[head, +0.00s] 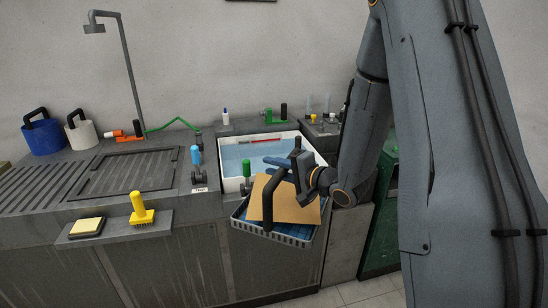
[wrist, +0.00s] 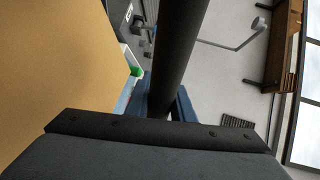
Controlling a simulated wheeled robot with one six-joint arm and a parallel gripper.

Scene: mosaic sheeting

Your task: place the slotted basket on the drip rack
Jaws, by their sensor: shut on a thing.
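The slotted basket (head: 292,236) is a grey crate with slotted sides, a blue inside and a black arched handle (head: 268,201). A tan sheet (head: 285,204) lies tilted in it. My gripper (head: 287,165) is shut on the handle, which also crosses the wrist view as a dark bar (wrist: 178,45). The basket hangs in front of the sink's front edge. The tan sheet fills the left of the wrist view (wrist: 50,60). The drip rack appears to be the dark framed rack (head: 130,172) on the counter left of the sink. It looks empty.
The white sink (head: 233,185) holds water. Blue (head: 196,160) and green (head: 246,172) handled things stand at its left and front. A shelf (head: 112,230) with a yellow brush (head: 140,210) juts out in front. A tall shower pipe (head: 128,70) stands behind the rack.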

